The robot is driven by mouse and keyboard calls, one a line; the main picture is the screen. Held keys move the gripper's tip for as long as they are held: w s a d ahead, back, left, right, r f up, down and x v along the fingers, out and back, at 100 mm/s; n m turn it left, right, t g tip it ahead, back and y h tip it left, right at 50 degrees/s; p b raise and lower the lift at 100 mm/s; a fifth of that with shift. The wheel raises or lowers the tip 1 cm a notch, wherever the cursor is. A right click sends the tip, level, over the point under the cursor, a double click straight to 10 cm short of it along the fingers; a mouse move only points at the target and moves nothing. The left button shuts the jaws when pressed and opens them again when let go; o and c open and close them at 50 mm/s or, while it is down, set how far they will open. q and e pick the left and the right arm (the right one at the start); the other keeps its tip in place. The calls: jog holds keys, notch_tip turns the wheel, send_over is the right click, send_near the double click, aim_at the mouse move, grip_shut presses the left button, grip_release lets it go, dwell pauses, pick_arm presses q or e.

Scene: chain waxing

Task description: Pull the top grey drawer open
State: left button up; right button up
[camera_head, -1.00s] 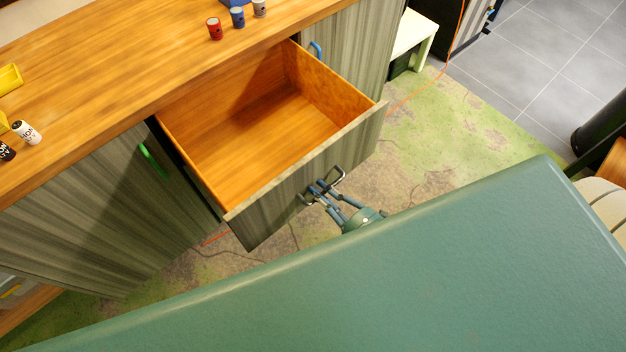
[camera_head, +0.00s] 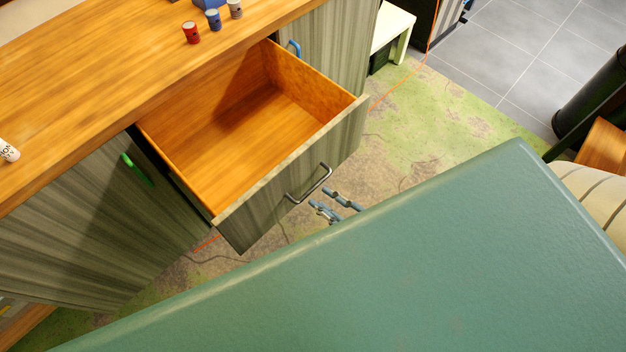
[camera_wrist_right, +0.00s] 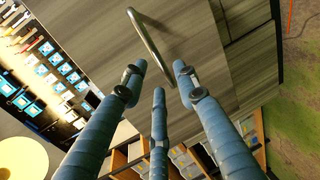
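The top grey drawer (camera_head: 300,178) is pulled far out of the wooden-topped cabinet, and its orange-brown inside looks empty. Its metal bar handle (camera_head: 311,184) is on the front and also shows in the right wrist view (camera_wrist_right: 152,42). My right gripper (camera_head: 335,205) is just off the drawer front, apart from the handle. In the right wrist view its blue fingers (camera_wrist_right: 158,80) are spread, with nothing between them, and the handle lies beyond their tips. My left gripper is not in view.
A wooden counter (camera_head: 100,75) holds a red can (camera_head: 191,33), a blue can (camera_head: 213,19) and a grey can (camera_head: 235,9). A cabinet door with a green handle (camera_head: 137,170) is left of the drawer. A white stool (camera_head: 393,30) stands beyond. Green-brown floor (camera_head: 430,120) is clear on the right.

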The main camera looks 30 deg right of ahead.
jog(key=v, duration=0.6)
dwell(0.4)
